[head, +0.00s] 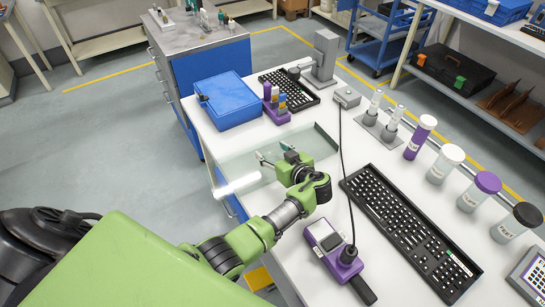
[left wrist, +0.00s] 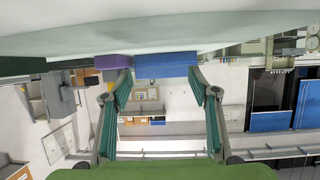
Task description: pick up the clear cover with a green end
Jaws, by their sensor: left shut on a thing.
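The clear cover (head: 240,168) is a see-through box shape at the left edge of the white table, with a bright glare at its near corner. Its dark green end (head: 327,140) faces right. In the left wrist view a pale surface spans the top, with a dark green strip (left wrist: 18,67) at its left. My left gripper (head: 273,154) reaches to the cover from the near side. Its fingers (left wrist: 160,85) are spread apart in the wrist view but shut on the cover. Whether the cover is clear of the table cannot be told. My right gripper is not in view.
A blue box (head: 228,100) and a purple holder (head: 275,112) with small bottles stand behind the cover. A purple device (head: 328,242) with a black cable is nearer. A black keyboard (head: 408,218) and several capped bottles (head: 447,162) stand right.

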